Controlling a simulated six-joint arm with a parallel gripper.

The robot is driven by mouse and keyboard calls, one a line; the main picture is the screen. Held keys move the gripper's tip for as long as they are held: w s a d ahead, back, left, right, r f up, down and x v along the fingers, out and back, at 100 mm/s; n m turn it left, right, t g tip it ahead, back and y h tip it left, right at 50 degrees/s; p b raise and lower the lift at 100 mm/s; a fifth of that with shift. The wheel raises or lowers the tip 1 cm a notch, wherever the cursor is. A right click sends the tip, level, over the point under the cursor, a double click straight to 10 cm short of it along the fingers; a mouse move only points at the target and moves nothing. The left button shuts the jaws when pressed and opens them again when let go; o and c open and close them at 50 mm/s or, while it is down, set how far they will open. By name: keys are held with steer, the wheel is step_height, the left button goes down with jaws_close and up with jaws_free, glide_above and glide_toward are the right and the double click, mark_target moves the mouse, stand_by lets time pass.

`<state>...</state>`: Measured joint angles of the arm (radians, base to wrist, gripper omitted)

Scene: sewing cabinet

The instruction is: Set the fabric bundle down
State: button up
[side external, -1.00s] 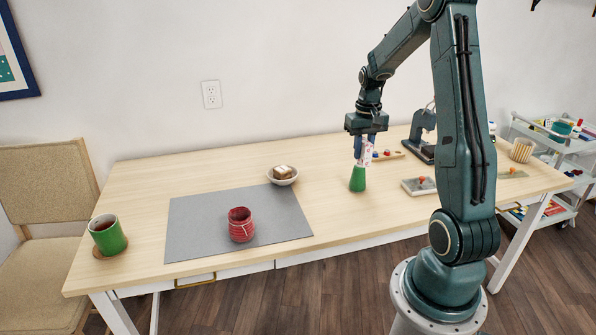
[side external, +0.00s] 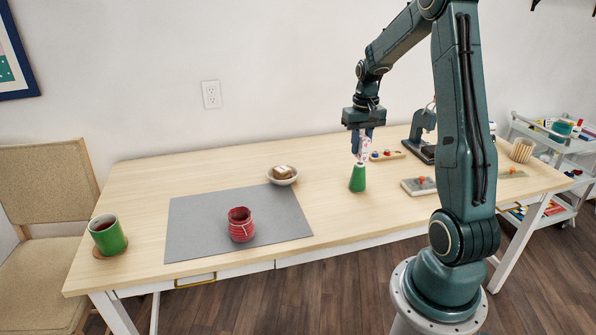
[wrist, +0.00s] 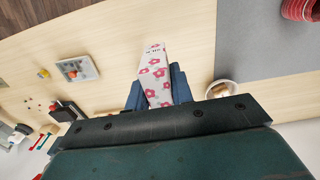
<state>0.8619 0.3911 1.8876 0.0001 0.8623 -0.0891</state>
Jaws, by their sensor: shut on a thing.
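My gripper (side external: 362,140) is shut on a white bundle with a red flower print (side external: 363,154), which I take to be the fabric bundle. In the wrist view the bundle (wrist: 155,75) sticks out between the blue fingers (wrist: 156,88). In the side view it hangs just above or behind a green cone (side external: 357,179) standing on the table; I cannot tell whether they touch. The cone is not visible in the wrist view.
A grey mat (side external: 200,225) holds a red string-wrapped vessel (side external: 240,224). A white bowl (side external: 283,179) stands at its back corner. A grey plate with a red knob (side external: 419,186) and a dark machine (side external: 421,148) are to the right. A green mug (side external: 107,236) is far left.

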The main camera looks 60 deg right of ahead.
steer(key=w+a+r, duration=0.1)
steer(key=w+a, duration=0.7)
steer(key=w, duration=0.5)
step_height(320, 180, down, 16)
steer(key=shift+w+a+r, duration=0.1)
steer(key=shift+w+r, duration=0.05)
steer(key=shift+r, duration=0.05)
steer(key=shift+f, duration=0.1)
steer(key=shift+f, duration=2.05)
steer(key=shift+f, duration=0.45)
steer(key=o, duration=1)
steer(key=shift+c, duration=0.2)
